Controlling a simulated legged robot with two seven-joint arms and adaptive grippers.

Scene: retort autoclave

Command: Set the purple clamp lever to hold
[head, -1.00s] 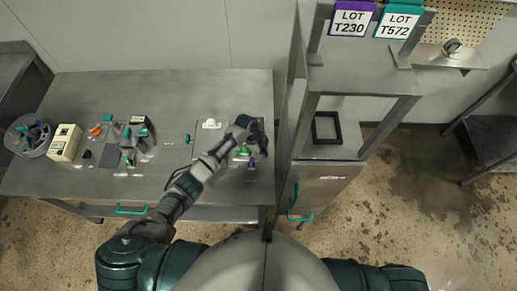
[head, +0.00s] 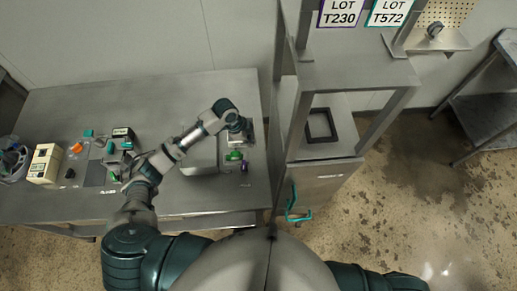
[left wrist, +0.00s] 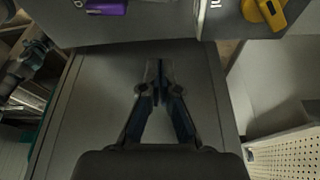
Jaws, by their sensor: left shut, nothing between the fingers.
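A small purple part (head: 244,166), which looks like the clamp lever, stands near the right end of the steel bench beside a green part (head: 234,156). Its setting is too small to read. My left gripper (head: 243,129) is just behind these parts, apart from the purple one. In the left wrist view my left gripper (left wrist: 159,75) has its fingers together, with nothing between them. A purple piece (left wrist: 105,7) shows at that view's top left, cut by the edge; I cannot tell if it is the lever. My right gripper is out of view.
A steel shelf frame (head: 340,75) with a black tray frame (head: 320,125) stands right of the bench. A beige box (head: 44,163) and several small coloured parts are on the bench's left. A yellow part (left wrist: 270,12) shows in the left wrist view. The back of the bench is clear.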

